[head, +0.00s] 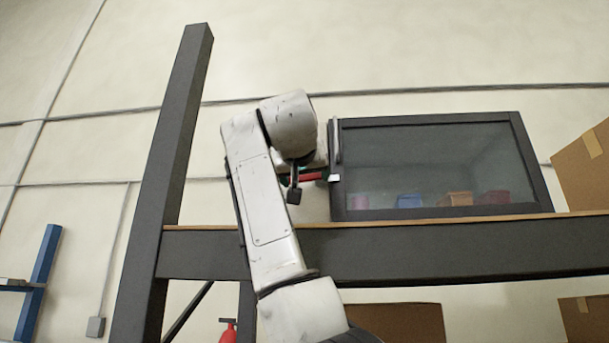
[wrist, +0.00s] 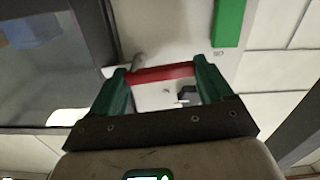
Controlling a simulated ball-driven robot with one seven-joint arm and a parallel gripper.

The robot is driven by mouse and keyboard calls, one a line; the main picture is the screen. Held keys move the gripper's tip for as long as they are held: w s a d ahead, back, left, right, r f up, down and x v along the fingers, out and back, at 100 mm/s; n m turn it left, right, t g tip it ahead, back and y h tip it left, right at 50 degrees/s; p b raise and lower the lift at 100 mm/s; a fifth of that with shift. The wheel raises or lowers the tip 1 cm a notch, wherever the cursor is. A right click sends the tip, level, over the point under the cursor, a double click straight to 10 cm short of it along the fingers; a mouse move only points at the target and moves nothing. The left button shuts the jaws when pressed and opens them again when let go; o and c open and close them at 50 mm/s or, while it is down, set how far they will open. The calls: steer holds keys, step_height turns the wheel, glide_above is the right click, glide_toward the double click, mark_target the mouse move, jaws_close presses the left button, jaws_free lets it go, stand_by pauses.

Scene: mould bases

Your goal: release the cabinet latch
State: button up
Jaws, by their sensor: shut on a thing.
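The cabinet (head: 430,118) has a dark frame and a closed-looking glass door, and it stands on a wooden-topped shelf. Its red latch lever (head: 310,177) sticks out to the left of the door frame, beside a small pale block. The wrist view shows the red lever (wrist: 163,73) spanning between the green fingertips. My gripper (wrist: 158,78) is shut on the lever. In the head view, my arm and wrist hide most of the gripper.
A vertical silver handle (head: 337,142) is on the door's left edge. Several coloured bins sit behind the glass. A dark post (head: 180,120) stands left of my arm. A cardboard box (head: 583,170) is right of the cabinet. The shelf beam (head: 450,248) runs below.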

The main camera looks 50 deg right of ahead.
mark_target(316, 185)
steer(key=shift+n, duration=0.3)
steer(key=n, duration=0.2)
steer(key=f+n, duration=0.1)
steer(key=n, duration=0.1)
steer(key=shift+s+n+p, duration=0.1)
steer(key=shift+n+p, duration=0.2)
steer(key=shift+p, duration=0.1)
steer(key=shift+s+d+f+n+p, duration=0.15)
steer(key=shift+s+d+f+n, duration=0.1)
steer(key=shift+n, duration=1.6)
steer(key=shift+s+d+f+n+p, duration=0.2)
steer(key=shift+s+f+n, duration=0.1)
steer(key=shift+n, duration=1.6)
steer(key=shift+s+d+f+n+p, duration=0.1)
steer(key=shift+s+d+f+n, duration=0.15)
steer(key=shift+n, duration=1.6)
steer(key=o, duration=1)
steer(key=shift+c, duration=0.2)
steer(key=shift+s, duration=0.15)
steer(key=b+v, duration=0.2)
steer(key=v, duration=0.8)
steer(key=shift+s+a+b, duration=0.2)
steer(key=shift+a+b, duration=0.1)
steer(key=shift+b, duration=0.05)
